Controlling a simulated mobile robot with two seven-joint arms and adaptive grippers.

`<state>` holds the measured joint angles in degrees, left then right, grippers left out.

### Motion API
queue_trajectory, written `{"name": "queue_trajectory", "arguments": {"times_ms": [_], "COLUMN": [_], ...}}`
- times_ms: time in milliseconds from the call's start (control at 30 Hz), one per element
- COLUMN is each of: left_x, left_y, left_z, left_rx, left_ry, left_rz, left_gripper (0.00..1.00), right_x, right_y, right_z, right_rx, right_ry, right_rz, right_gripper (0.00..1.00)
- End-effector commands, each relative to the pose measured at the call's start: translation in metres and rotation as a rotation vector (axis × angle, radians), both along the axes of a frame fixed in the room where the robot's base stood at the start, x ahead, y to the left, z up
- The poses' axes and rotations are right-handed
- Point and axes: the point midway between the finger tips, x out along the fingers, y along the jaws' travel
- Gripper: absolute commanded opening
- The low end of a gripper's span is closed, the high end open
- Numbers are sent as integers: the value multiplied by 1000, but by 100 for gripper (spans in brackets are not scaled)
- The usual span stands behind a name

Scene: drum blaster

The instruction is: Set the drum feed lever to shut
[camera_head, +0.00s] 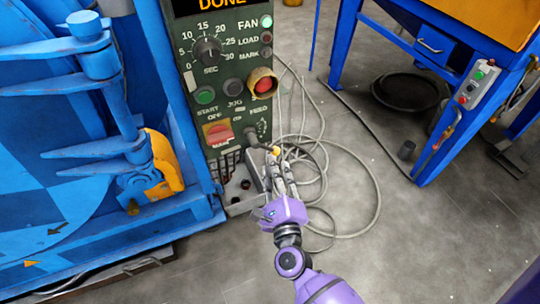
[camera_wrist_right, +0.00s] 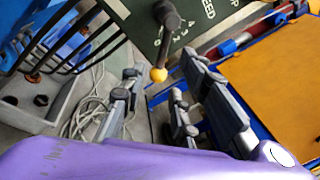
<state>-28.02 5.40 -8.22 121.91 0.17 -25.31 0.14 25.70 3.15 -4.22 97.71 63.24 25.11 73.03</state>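The lever (camera_head: 258,146) sits low on the right of the green control panel (camera_head: 232,75), beside a label that seems to read FEED. It is a dark arm with a yellow ball tip, pointing right in the head view. In the right wrist view the lever (camera_wrist_right: 165,42) hangs from a dark hub, and its ball (camera_wrist_right: 158,75) lies across the gap between the fingers. My right gripper (camera_head: 276,168) is open just below the ball; it also shows in the right wrist view (camera_wrist_right: 158,98). I cannot tell if a finger touches the ball. My left gripper is not in view.
A red switch (camera_head: 218,133), green button (camera_head: 205,95) and red stop button (camera_head: 263,85) are on the panel. Loose grey cables (camera_head: 340,145) lie on the floor to the right. Blue machine (camera_head: 60,150) stands left; a blue-framed bench (camera_head: 435,110) stands right.

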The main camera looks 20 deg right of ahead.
Motion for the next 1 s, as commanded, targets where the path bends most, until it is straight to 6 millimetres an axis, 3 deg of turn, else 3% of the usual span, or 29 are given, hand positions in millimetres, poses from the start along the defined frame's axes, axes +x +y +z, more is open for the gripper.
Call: {"name": "queue_trajectory", "arguments": {"times_ms": [100, 300, 1000], "left_x": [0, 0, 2], "left_y": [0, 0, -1], "left_z": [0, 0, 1], "left_rx": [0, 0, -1], "left_ry": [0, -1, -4], "left_rz": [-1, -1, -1], "left_gripper": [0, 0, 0], "right_x": [-22, -39, -41], "right_y": [4, 8, 8], "right_z": [-2, -2, -2], "right_rx": [1, -1, 0], "right_ry": [1, 0, 0], "right_rz": [0, 0, 0], "right_gripper": [28, 28, 28]}}
